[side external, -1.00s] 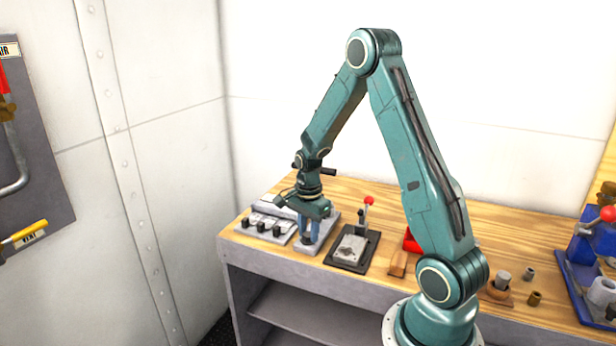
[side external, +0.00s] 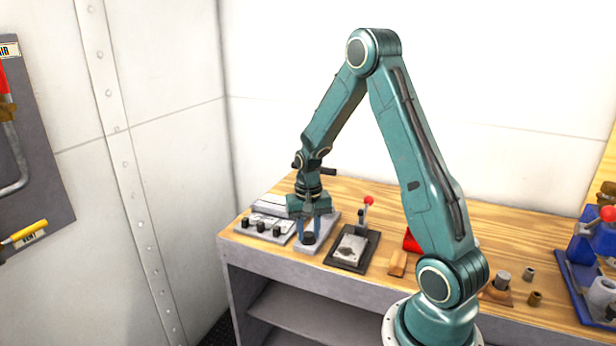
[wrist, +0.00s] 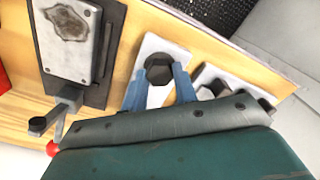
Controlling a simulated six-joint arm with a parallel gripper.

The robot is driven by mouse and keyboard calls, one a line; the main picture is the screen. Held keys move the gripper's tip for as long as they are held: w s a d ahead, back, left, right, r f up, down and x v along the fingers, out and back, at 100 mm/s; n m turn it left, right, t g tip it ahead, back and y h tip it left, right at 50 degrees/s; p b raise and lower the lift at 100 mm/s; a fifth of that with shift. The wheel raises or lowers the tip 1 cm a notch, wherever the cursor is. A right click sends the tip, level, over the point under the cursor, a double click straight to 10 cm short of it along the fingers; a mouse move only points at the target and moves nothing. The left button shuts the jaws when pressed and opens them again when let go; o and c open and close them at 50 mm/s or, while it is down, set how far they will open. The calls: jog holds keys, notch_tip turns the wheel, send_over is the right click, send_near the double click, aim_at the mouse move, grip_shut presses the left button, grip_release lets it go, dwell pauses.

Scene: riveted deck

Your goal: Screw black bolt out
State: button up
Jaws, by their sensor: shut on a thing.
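The black bolt (wrist: 159,72) has a dark hex head and stands on a light grey plate (wrist: 150,50). In the side view the bolt (side external: 309,238) shows low between the fingers, on its grey plate (side external: 312,249). My gripper (side external: 309,234) points down over it. In the wrist view the two blue fingers of my gripper (wrist: 160,88) lie on either side of the head and are shut on it. The bolt's shank and the depth of its thread are hidden.
Left of the gripper is a grey panel (side external: 279,225) with several black knobs. To the right is a dark clamp plate (side external: 343,263) with a red-knobbed lever (side external: 369,201). A small wooden block (side external: 398,263) lies further right. The bench's front edge is close.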

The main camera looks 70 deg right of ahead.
jog(key=n, duration=0.4)
jog(key=shift+f+n, duration=0.15)
jog(key=shift+n, duration=0.15)
jog(key=n, duration=1.4)
jog(key=shift+s+n, duration=0.1)
jog(key=shift+n, duration=0.2)
jog(key=n, duration=1.3)
jog(key=shift+n, duration=0.3)
jog(key=n, duration=0.5)
